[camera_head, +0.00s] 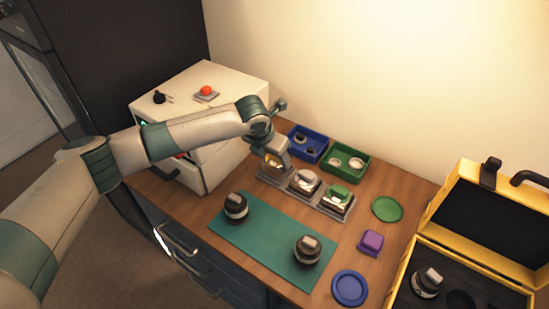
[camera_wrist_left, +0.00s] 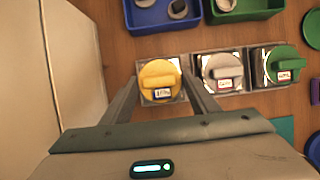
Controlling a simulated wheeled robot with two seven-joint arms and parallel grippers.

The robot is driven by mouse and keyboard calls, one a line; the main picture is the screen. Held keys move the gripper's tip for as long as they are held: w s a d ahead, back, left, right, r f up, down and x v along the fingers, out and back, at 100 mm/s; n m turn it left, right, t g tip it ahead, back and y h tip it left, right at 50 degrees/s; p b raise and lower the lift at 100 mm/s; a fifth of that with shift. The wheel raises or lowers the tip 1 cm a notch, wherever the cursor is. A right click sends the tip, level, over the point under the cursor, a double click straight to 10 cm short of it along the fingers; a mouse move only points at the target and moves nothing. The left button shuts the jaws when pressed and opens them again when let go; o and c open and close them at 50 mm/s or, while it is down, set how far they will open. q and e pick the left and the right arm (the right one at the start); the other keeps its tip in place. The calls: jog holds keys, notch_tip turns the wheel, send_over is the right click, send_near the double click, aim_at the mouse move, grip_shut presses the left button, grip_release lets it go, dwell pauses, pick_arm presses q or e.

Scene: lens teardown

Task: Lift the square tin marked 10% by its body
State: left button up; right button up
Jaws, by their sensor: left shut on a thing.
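A square tin with a round yellow lid (camera_wrist_left: 160,75) stands at the left end of a row of three tins. My left gripper (camera_wrist_left: 163,86) is shut on its body, one finger on each side. The small label on the tin is too small to read surely. In the head view the left gripper (camera_head: 271,166) hides most of this tin. A tin with a grey lid (camera_wrist_left: 221,72) and one with a green lid (camera_wrist_left: 284,65) stand to its right. My right gripper is not in view.
A blue bin (camera_head: 307,143) and a green bin (camera_head: 345,161) stand behind the tins. A white cabinet (camera_head: 208,100) rises close on the left. A green mat (camera_head: 268,236) with two lens parts lies in front. An open yellow case (camera_head: 470,227) is at the right.

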pick_arm(q)
notch_tip(320, 180, up, 3)
jog(key=shift+r+p, duration=0.1)
jog(key=shift+p, duration=0.95)
jog(key=s+d+r+p, duration=0.2)
jog(key=d+r, duration=0.1)
jog(key=d, duration=0.2)
jog(key=s+d+r+p, duration=0.2)
jog(key=d+p, duration=0.1)
jog(key=d, duration=0.2)
jog(key=shift+s+d+r+p, duration=0.35)
jog(key=shift+d+r, duration=0.05)
